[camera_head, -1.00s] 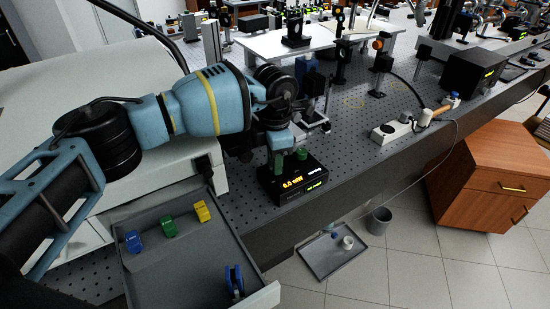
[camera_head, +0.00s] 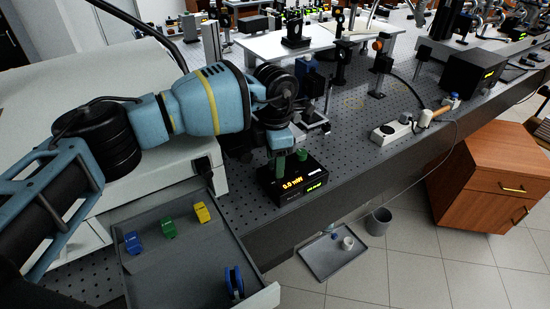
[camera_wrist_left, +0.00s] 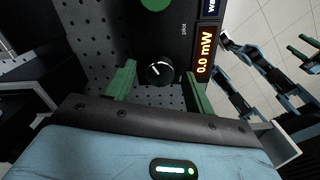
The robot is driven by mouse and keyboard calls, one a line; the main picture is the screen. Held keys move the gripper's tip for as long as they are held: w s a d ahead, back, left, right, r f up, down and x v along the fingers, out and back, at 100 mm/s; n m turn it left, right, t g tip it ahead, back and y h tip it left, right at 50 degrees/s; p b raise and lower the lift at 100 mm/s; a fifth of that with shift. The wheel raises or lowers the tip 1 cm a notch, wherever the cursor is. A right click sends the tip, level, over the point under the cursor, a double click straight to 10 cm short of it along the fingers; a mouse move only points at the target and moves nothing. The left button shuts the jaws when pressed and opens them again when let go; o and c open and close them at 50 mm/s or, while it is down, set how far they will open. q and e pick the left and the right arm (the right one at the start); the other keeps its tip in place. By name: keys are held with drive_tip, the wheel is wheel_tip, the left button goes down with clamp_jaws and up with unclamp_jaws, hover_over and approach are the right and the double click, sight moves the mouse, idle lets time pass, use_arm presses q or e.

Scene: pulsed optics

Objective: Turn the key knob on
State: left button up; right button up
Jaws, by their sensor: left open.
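The unit's display (camera_wrist_left: 204,54) reads 0.0 mW in the wrist view. Part of my right arm, with green finger-like parts (camera_wrist_left: 303,56), shows small at the right of the wrist view.
A grey tray (camera_head: 185,270) with blue, green and yellow pieces lies at front left. The perforated table (camera_head: 350,135) ends in a dark edge just in front of the unit. A wooden cabinet (camera_head: 490,180) stands beyond the edge.

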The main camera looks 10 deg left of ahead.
use_arm(q)
wheel_tip(320, 180, up, 8)
drive_tip(key=shift+f, duration=0.2)
idle(0.4)
